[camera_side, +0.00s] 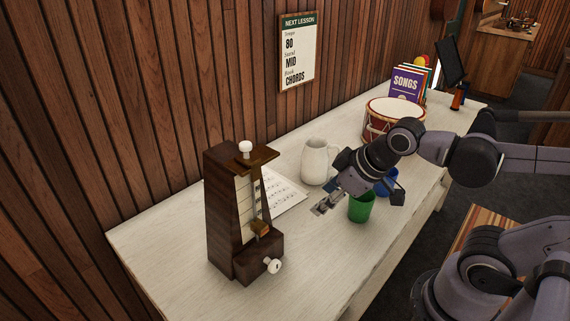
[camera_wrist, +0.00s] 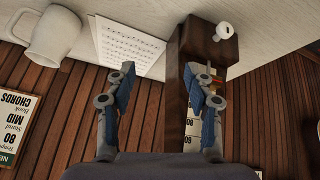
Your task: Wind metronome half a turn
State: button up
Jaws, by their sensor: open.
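The metronome (camera_side: 232,225) is a dark wooden tapered case standing upright at the near left of the white table. A white knob (camera_side: 274,266) sticks out low on its front right, and another white knob (camera_side: 246,147) sits at its top. In the wrist view the metronome (camera_wrist: 190,100) appears upside down, with its low white knob (camera_wrist: 224,31) near the top of the picture. My gripper (camera_side: 320,208) is open and empty, to the right of the metronome and apart from it. In the wrist view my gripper (camera_wrist: 169,80) shows both fingers spread, with the metronome beyond the right finger.
A white pitcher (camera_side: 315,163) and a music sheet (camera_side: 280,195) stand and lie behind my gripper. A green cup (camera_side: 361,208) and a blue cup (camera_side: 386,183) are close to my wrist. A drum (camera_side: 392,118) and songbooks (camera_side: 407,86) stand farther back. The table front (camera_side: 310,270) is clear.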

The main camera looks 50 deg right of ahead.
jog(key=a+f+n+g, duration=0.15)
jog(key=a+n, duration=0.45)
jog(key=n, duration=2.6)
send_near(276, 263)
jog(key=shift+g, duration=0.45)
jog(key=shift+w+x, duration=0.15)
jog(key=shift+x, duration=2.3)
jog(key=shift+w+x, duration=0.15)
jog(key=shift+x, duration=2.25)
jog(key=shift+r, duration=0.1)
grip_shut()
